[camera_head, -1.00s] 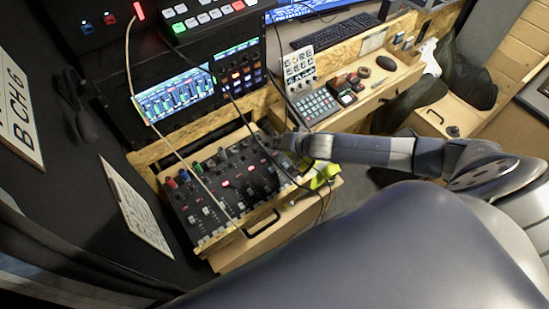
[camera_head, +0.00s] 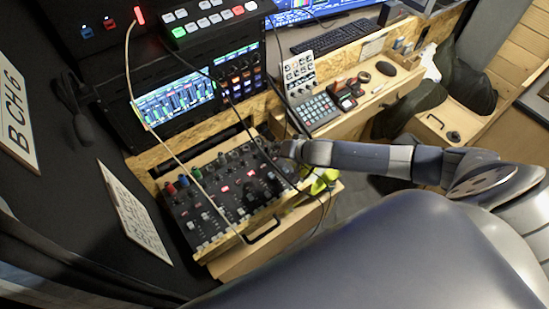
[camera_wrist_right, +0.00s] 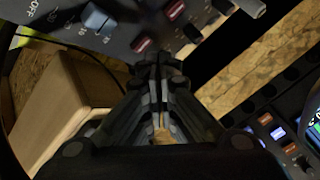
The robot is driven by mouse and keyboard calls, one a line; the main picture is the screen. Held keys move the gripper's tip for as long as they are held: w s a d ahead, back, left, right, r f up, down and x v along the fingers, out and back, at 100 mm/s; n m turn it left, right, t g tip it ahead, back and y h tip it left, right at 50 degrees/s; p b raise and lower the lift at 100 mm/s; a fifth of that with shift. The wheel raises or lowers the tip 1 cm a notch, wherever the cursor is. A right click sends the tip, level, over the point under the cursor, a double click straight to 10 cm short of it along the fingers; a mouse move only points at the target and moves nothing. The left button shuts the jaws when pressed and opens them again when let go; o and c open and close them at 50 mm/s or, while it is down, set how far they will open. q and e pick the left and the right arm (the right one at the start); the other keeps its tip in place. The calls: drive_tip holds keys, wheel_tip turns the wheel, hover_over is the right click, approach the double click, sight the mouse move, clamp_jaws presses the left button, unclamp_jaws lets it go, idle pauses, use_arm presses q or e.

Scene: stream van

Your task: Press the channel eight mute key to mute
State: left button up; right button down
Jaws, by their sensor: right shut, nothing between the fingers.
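The mixer (camera_head: 232,228) is a dark panel with coloured knobs, faders and small keys, set in a wooden frame. Two of its keys glow red in the head view. My right gripper (camera_head: 273,152) is over the mixer's far right corner, its fingertips small and dark there. In the right wrist view its fingers (camera_wrist_right: 158,62) are shut and empty, pointing at the panel edge. A dark red key (camera_wrist_right: 143,45) is just left of the tips, and another red key (camera_wrist_right: 175,10) lies beyond. I cannot read which is channel eight's mute.
Thin cables cross above the mixer, one close to my right gripper. A black handle (camera_head: 263,231) is on the front. A keypad (camera_head: 318,110) stands on the wooden desk to the right. A lit screen (camera_head: 175,98) is behind the mixer.

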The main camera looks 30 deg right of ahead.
drive_tip(key=shift+f, duration=0.15)
idle(0.4)
drive_tip(key=shift+f, duration=0.3)
drive_tip(key=shift+f+b, duration=0.3)
drive_tip(key=shift+b, duration=0.05)
idle(0.5)
drive_tip(key=shift+r, duration=0.1)
drive_tip(key=shift+r+p, duration=0.65)
drive_tip(key=shift+p, duration=0.2)
wheel_tip(320, 180, up, 6)
drive_tip(key=p, duration=0.6)
